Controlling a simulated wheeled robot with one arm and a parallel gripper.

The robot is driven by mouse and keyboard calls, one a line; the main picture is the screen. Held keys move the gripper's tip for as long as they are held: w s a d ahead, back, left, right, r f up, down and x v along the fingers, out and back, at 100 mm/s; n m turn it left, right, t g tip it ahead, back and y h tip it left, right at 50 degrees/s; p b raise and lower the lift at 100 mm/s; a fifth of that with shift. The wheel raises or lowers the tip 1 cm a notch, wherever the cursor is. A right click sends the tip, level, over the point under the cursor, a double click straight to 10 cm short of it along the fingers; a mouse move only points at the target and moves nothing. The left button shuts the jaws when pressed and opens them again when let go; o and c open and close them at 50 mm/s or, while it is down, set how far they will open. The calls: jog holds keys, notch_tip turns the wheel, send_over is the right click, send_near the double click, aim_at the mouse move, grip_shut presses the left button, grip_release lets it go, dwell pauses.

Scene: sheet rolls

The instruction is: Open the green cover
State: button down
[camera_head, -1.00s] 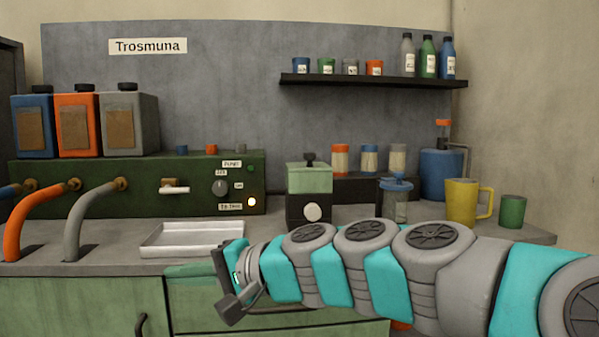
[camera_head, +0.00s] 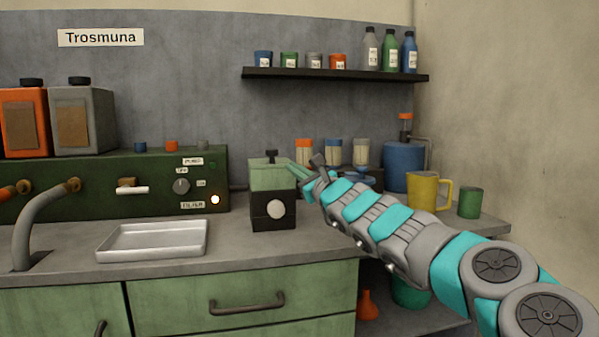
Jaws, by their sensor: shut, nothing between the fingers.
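The pale green cover (camera_head: 268,176) sits on a small black box (camera_head: 270,222) on the counter. It has a dark knob on top and looks closed. The box has a round white button on its front. My gripper (camera_head: 305,178) is at the right side of the cover, close to its upper right edge, and is shut and empty. I cannot tell whether it touches the cover.
A white tray (camera_head: 152,254) lies left of the box, and a dark green machine (camera_head: 75,200) stands behind it. Colored jars (camera_head: 333,150) stand behind my wrist. A yellow mug (camera_head: 422,190) and green cup (camera_head: 470,203) stand right. A shelf (camera_head: 335,75) hangs above.

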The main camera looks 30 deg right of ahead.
aim_at(270, 167)
jog(key=shift+w+a+r+p, duration=0.1)
jog(key=shift+w+r+p, duration=0.1)
jog(key=shift+w, duration=0.7)
jog(key=shift+w+a+r+p, duration=0.15)
jog(key=shift+w+p, duration=0.1)
jog(key=shift+w, duration=0.65)
jog(key=shift+w+r+p, duration=0.2)
jog(key=shift+w, duration=0.7)
jog(key=shift+w+a+b, duration=0.1)
jog(key=shift+w+b, duration=0.05)
jog(key=shift+b, duration=0.3)
